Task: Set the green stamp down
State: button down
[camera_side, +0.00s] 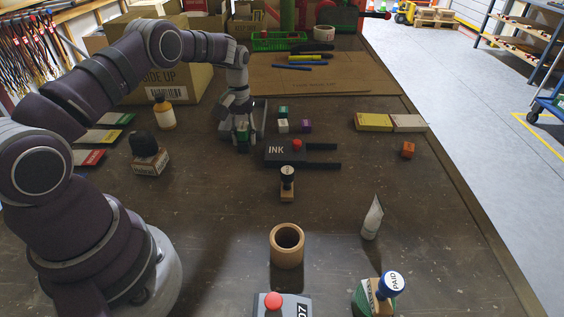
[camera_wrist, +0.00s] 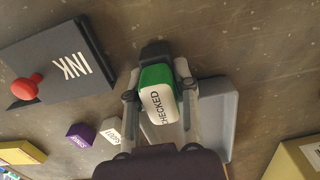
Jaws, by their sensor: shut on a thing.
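My gripper (camera_side: 243,133) is shut on the green stamp (camera_side: 242,139), low over the dark table just left of the INK pad. In the wrist view the stamp (camera_wrist: 161,96) sits between both fingers of my gripper (camera_wrist: 160,100). It has a green body, a white face reading CHECKED and a dark far end. A grey tray (camera_wrist: 219,125) lies right beside the stamp and partly behind a finger; its edge also shows in the side view (camera_side: 262,112). I cannot tell whether the stamp touches the tray or table.
A black INK pad (camera_side: 275,152) with a red knob lies to the right. Small green (camera_side: 283,111), white (camera_side: 283,126) and purple (camera_side: 306,126) blocks stand behind it. The table left of the cup looks clear.

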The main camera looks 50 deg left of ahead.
aim_at(243, 125)
jog(key=shift+f, duration=0.1)
jog(key=c, duration=0.9)
grip_release()
jog(key=shift+o, duration=0.2)
notch_tip(243, 125, up, 12)
jog(key=shift+r, duration=0.1)
jog(key=s+d+r+m+t, duration=0.4)
jog(key=s+d+r+m, duration=0.3)
jog(key=s+d+r, duration=0.3)
jog(key=s+d, duration=0.2)
jog(key=shift+s+r+t, duration=0.25)
jog(key=shift+s+t, duration=0.05)
jog(key=shift+s, duration=0.05)
jog(key=shift+o, duration=0.3)
jog(key=s+f, duration=0.1)
jog(key=s+d+m, duration=0.1)
jog(key=s, duration=0.1)
jog(key=s+f+m+t, duration=0.1)
jog(key=shift+s+d+f, duration=0.15)
jog(key=shift+d+f, duration=0.2)
